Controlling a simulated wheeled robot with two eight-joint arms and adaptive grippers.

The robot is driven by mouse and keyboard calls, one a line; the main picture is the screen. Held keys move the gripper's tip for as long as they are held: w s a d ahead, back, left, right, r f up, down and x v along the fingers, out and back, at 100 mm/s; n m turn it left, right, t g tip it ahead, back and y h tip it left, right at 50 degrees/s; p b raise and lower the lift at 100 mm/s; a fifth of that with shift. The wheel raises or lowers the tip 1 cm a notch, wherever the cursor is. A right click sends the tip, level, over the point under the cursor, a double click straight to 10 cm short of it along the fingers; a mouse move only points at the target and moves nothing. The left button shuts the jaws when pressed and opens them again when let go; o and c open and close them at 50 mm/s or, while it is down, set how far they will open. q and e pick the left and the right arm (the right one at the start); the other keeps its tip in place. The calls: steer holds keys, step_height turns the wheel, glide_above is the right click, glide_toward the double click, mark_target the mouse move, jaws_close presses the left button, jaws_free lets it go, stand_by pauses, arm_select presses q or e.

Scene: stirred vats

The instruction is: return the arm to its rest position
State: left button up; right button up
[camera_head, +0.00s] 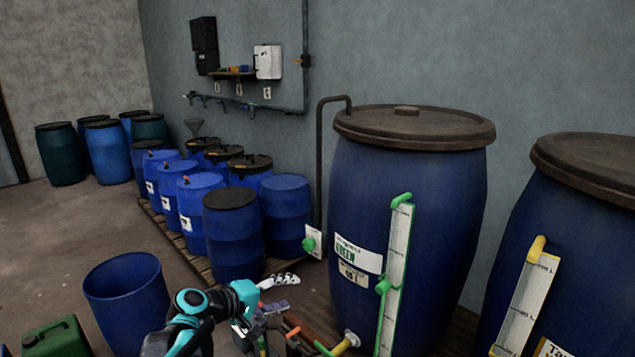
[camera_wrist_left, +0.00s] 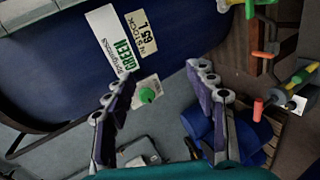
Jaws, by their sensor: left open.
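My left arm comes in from the bottom left of the head view. Its gripper (camera_head: 290,294) is open, with the fingers apart and nothing between them. It is in front of the lower left side of the big blue vat labelled GREEN (camera_head: 450,200). In the left wrist view the two fingers (camera_wrist_left: 165,72) are spread wide. The vat (camera_wrist_left: 60,70) and its label fill the upper part of that view beyond them. Whether a finger touches the vat cannot be told. My right gripper is not in view.
A green knob on a white plate (camera_head: 314,243) is behind the gripper. A white gauge strip (camera_head: 398,270) and a yellow-handled tap (camera_head: 345,343) are to its right. An open blue barrel (camera_head: 125,300) and a green canister (camera_head: 55,340) stand left. Several blue drums line the wall.

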arm_select(q)
steer(key=s+a+f+m+y, duration=0.2)
steer(key=s+f+y, duration=0.1)
steer(key=s, duration=0.6)
steer(key=s+a+f+m+g+y, duration=0.1)
steer(key=s+a+f+m+y, duration=0.2)
steer(key=s, duration=0.6)
steer(key=s+a+f+m+g+y, duration=0.1)
steer(key=s+a+f+m+y, duration=0.1)
steer(key=s, duration=0.7)
steer(key=shift+s+a+f+m+y, duration=0.3)
steer(key=shift+a+f+m+y, duration=0.1)
steer(key=shift+a+f+y, duration=0.35)
